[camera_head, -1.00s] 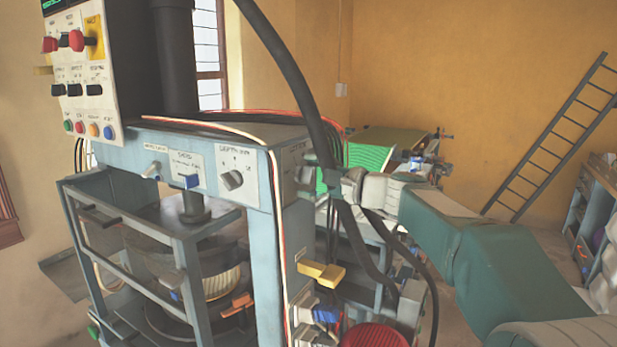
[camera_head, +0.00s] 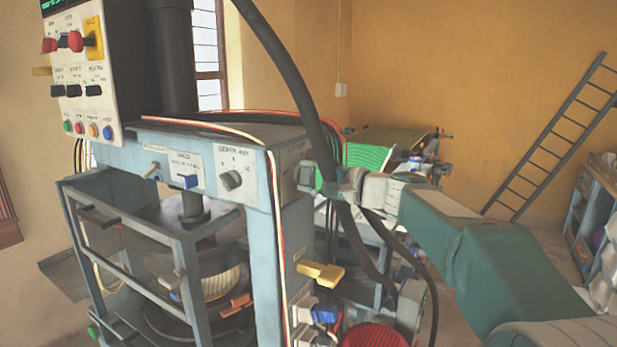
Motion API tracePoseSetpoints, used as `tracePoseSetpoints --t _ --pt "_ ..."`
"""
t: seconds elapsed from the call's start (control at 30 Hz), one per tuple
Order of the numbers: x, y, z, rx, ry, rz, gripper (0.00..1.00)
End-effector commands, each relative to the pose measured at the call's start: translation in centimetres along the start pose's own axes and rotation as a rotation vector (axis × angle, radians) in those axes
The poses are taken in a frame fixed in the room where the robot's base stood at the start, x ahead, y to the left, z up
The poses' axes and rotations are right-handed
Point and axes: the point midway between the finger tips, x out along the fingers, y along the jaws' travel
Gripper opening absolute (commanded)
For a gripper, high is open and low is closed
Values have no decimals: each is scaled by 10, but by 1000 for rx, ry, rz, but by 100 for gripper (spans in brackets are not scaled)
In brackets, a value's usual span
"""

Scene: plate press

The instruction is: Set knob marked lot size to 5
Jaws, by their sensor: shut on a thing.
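My gripper (camera_head: 306,175) reaches in from the right to the narrow right-hand side panel of the blue-grey press (camera_head: 266,222). It is shut on a small knob there, which the fingers mostly hide. Small lettering (camera_head: 297,147) sits above it on that panel, too small to read. The knob's pointer and its setting cannot be seen.
A black hose (camera_head: 287,65) and thin red and white cables (camera_head: 275,190) hang close to my gripper. Yellow (camera_head: 321,272) and blue (camera_head: 325,314) handles stick out below. A control box (camera_head: 80,75) with buttons stands at upper left. Open floor lies at right.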

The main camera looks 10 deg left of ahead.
Motion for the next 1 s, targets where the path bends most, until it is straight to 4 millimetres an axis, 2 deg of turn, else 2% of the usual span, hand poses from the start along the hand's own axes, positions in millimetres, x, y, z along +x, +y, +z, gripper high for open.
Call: tracePoseSetpoints --t 0.5,1.0 --pt "1 7 -1 -404 -4 10 4" --pt "2 9 -2 -559 -6 12 4"
